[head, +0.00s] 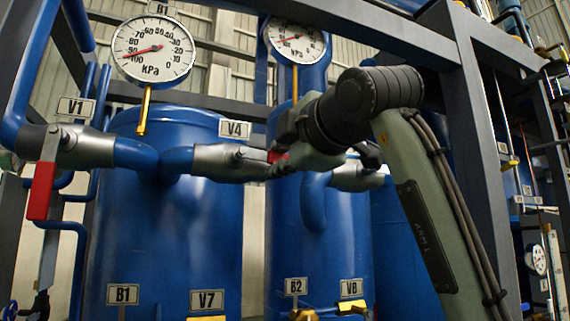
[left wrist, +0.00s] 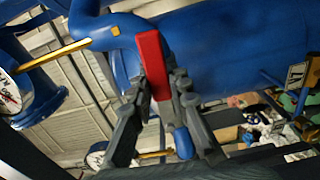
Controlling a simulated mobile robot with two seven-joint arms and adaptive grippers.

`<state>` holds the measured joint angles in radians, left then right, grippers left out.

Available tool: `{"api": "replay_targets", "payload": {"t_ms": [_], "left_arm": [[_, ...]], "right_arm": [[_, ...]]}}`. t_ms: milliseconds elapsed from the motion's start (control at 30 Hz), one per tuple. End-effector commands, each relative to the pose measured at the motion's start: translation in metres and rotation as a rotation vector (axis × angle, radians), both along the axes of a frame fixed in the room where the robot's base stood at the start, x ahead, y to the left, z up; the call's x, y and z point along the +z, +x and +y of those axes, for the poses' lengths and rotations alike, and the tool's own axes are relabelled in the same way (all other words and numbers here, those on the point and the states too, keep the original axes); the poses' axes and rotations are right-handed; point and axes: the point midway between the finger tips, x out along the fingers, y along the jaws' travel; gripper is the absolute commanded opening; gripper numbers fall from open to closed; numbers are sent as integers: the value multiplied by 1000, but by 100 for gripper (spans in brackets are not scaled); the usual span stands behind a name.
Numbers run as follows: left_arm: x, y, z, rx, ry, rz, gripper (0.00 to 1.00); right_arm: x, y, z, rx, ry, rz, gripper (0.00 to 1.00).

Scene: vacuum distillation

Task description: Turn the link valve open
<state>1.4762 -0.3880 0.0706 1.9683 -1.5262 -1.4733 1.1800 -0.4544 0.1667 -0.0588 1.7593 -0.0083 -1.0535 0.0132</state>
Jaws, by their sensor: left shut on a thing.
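A silver valve (head: 225,163) under the V4 label sits on the blue pipe between the two blue tanks. I take it as the link valve. A small red part of its handle (head: 277,157) shows at its right end, by my left gripper (head: 280,165). In the left wrist view the red handle (left wrist: 153,65) lies between the two dark fingers of my left gripper (left wrist: 160,90), which is shut on it. Most of the handle is hidden by the gripper in the head view. My right gripper is not in view.
Gauges (head: 153,50) and (head: 297,40) stand above the tanks. Valve V1 (head: 80,146) at the left has a red handle (head: 41,190) hanging down. Another silver valve (head: 352,177) lies just right of my gripper. A dark frame post (head: 480,160) stands behind my arm.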

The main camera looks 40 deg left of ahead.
Motion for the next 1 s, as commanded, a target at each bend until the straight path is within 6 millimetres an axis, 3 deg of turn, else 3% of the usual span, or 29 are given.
{"api": "replay_targets", "payload": {"t_ms": [433,467,633,1000], "left_arm": [[0,-2,0,1,-5,-10,0],[0,-2,0,1,-5,-10,18],[0,-2,0,1,-5,-9,39],[1,-4,-5,0,-3,-8,40]], "right_arm": [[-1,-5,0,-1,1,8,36],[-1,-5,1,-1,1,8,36],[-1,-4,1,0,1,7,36],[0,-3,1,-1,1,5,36]]}}
